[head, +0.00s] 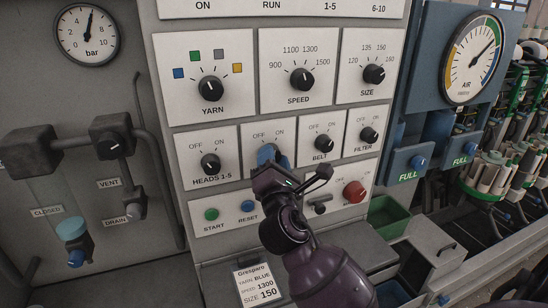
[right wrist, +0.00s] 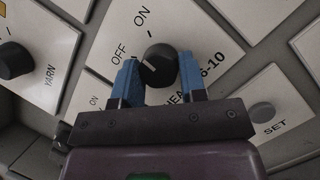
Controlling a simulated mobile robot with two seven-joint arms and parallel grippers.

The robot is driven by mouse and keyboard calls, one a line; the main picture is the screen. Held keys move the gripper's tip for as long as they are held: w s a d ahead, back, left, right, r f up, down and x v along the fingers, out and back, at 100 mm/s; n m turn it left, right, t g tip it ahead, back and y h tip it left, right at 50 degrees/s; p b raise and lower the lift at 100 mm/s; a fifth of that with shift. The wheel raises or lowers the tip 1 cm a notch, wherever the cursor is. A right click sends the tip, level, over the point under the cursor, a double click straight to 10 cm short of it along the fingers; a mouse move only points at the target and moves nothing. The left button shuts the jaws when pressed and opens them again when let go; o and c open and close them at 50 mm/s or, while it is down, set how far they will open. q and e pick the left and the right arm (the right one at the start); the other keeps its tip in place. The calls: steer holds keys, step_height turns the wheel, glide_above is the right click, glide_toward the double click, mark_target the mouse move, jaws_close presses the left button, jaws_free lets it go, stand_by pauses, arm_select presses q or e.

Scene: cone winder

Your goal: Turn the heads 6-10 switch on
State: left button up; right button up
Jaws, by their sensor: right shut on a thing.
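The heads 6-10 switch (right wrist: 160,60) is a round black knob on a white plate marked OFF and ON. In the right wrist view its white pointer line is turned toward the OFF side. My right gripper (right wrist: 159,78) has its two blue fingers on either side of this knob and is shut on it. In the head view my right gripper (head: 269,155) reaches the plate from below and its fingers hide most of the knob; the OFF and ON marks show above it. My left gripper is not in view.
The heads 1-5 knob (head: 210,164) is to the left and the belt knob (head: 323,143) to the right. Below are the green start button (head: 211,214), the blue reset button (head: 247,206) and a red knob (head: 355,191). A paper card (head: 257,284) stands lower down.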

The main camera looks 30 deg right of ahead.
steer(key=m+g, duration=0.1)
steer(key=m, duration=0.2)
steer(key=m+g+h+p, duration=0.1)
steer(key=m, duration=0.2)
steer(key=shift+a+r, duration=0.1)
steer(key=shift+g, duration=0.3)
steer(key=shift+m, duration=0.3)
steer(key=o, duration=0.9)
steer(key=b+v, duration=0.2)
steer(key=v, duration=0.8)
steer(key=shift+s+a, duration=0.25)
steer(key=shift+s, duration=0.05)
steer(key=shift+f, duration=0.2)
